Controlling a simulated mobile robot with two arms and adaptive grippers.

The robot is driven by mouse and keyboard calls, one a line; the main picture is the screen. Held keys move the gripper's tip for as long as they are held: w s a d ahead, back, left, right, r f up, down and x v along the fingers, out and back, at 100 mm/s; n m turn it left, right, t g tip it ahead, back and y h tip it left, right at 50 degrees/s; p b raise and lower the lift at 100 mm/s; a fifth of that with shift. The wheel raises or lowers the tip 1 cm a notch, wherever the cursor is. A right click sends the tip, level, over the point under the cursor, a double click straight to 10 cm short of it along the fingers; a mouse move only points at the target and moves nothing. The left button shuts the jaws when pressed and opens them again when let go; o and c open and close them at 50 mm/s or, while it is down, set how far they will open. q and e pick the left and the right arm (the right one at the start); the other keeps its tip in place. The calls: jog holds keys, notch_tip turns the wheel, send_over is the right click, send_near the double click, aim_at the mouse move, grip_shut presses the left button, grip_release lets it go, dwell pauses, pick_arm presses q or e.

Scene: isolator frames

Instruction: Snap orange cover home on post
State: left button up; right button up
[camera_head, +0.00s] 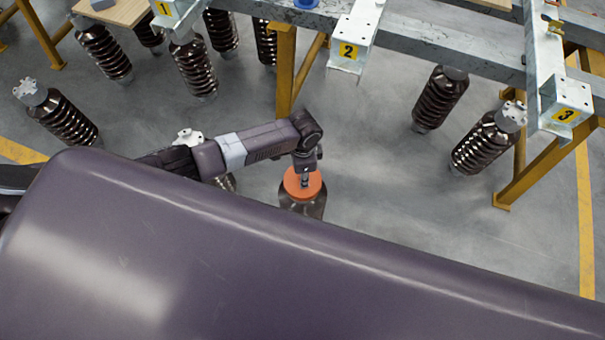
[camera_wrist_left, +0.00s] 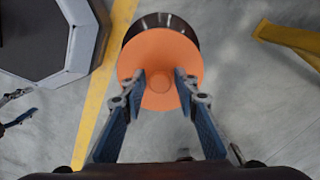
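The orange cover (camera_head: 290,187) is a round disc at the top of a dark brown post (camera_head: 302,210) in the head view. In the left wrist view the cover (camera_wrist_left: 160,103) faces me with a small round knob at its middle, and the dark rim of the post (camera_wrist_left: 160,19) shows beyond its far edge. I cannot tell if the cover is fully seated. My left gripper (camera_head: 305,182) points down over the cover. In the wrist view its fingers (camera_wrist_left: 160,76) stand on both sides of the knob, with a narrow gap at each side.
A grey steel frame with numbered brackets 1 (camera_head: 164,10), 2 (camera_head: 348,51) and 3 (camera_head: 565,115) runs across the back on yellow legs (camera_head: 285,75). Several ribbed brown insulators (camera_head: 441,98) stand or lean around it. Grey floor (camera_head: 400,200) is open to the right of the post.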

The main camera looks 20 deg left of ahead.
pick_arm(q)
jog(key=shift+o, duration=0.8)
jog(key=shift+r, duration=0.15)
notch_tip(320, 180, up, 12)
jog(key=shift+d, duration=0.1)
dwell(0.3)
